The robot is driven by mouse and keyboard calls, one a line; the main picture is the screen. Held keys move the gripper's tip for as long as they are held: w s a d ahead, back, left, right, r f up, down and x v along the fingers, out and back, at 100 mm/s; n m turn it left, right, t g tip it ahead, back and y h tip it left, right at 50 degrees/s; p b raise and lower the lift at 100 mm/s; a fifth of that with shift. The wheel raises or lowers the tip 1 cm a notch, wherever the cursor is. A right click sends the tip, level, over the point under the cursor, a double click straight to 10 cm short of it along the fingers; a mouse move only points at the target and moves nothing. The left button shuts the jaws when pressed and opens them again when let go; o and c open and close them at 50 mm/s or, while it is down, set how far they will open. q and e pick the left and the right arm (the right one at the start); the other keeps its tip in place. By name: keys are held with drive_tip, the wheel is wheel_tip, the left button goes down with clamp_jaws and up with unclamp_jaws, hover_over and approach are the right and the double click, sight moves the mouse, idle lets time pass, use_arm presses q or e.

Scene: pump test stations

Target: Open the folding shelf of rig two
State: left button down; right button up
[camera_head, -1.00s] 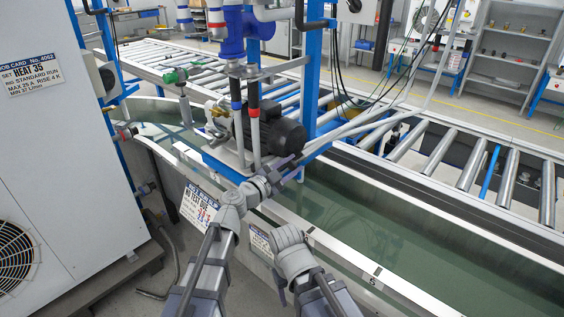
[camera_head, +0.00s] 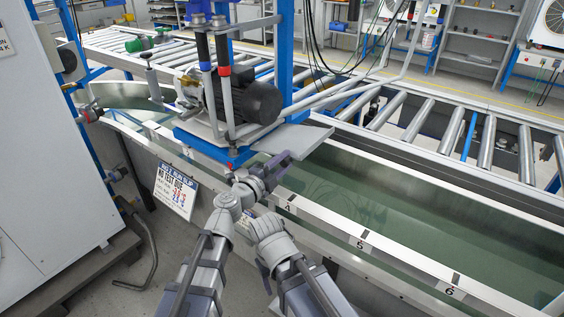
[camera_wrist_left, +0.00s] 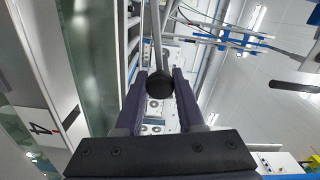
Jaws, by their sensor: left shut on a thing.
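The folding shelf (camera_head: 298,139) is a flat grey plate in the head view. It juts out level, to the right of the pump stand, over the tank. My left gripper (camera_head: 282,164) is just below and in front of its near edge. In the left wrist view the purple fingers (camera_wrist_left: 161,88) are shut on a round black knob (camera_wrist_left: 161,80), with a grey bar behind it. The knob's link to the shelf cannot be made out. My right gripper (camera_head: 264,274) shows only partly beside its arm, low in the head view; its jaws are hidden.
The black pump motor (camera_head: 254,101) and its upright hoses stand beside the shelf. A long water tank with a numbered metal rim (camera_head: 400,261) runs to the right. A hanging sign (camera_head: 176,190) is on the tank's front. A white cabinet (camera_head: 55,150) stands left.

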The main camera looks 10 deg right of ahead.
use_arm(q)
drive_tip(key=shift+f, duration=0.2)
idle(0.3)
drive_tip(key=c, duration=0.6)
unclamp_jaws()
drive_tip(key=v, duration=0.7)
drive_tip(key=shift+s+a, duration=0.3)
